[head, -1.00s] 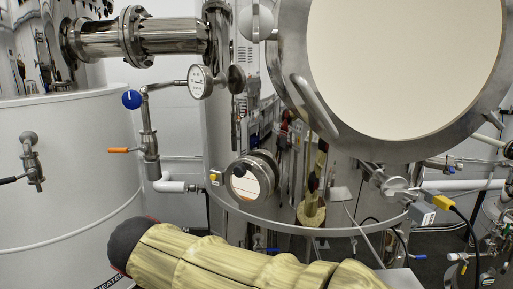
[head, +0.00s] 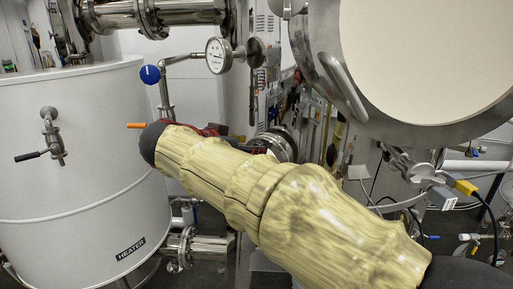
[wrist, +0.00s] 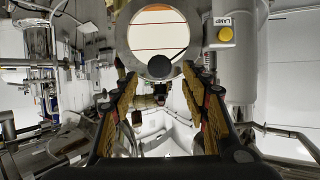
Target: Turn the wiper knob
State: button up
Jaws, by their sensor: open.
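The wiper knob (wrist: 160,66) is a round black knob at the lower rim of a round sight glass (wrist: 160,30) in the wrist view. The glass has a metal ring, and its pale window shows red lines. My gripper (wrist: 160,84) is open, with one finger on each side of the view, and nothing shows between the pads. The knob appears just beyond and between the fingertips; I cannot tell whether they touch it.
A yellow button (wrist: 226,34) under a "LAMP" label sits right of the sight glass. A white heater tank (head: 80,180) stands left in the head view. A large open hatch (head: 350,95) is upper right.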

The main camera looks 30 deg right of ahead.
jog(key=x, duration=0.4)
jog(key=shift+c, duration=0.4)
jog(key=c, duration=1.1)
jog(key=shift+w+a+f+n+g+h+p, duration=0.2)
jog(key=shift+n+g+h+p, duration=0.9)
jog(key=shift+n, duration=1.8)
jog(key=shift+w+f+n+g+h+p, duration=0.1)
jog(key=shift+f+n+g+h+p, duration=0.2)
jog(key=shift+n+h+p, duration=1.6)
jog(key=shift+w+a+f+n+g+h+p, duration=0.15)
jog(key=shift+n+g+h+p, duration=1.05)
jog(key=shift+n, duration=2.7)
jog(key=shift+d+f+t+y+p, duration=0.1)
jog(key=shift+t+y+p, duration=0.4)
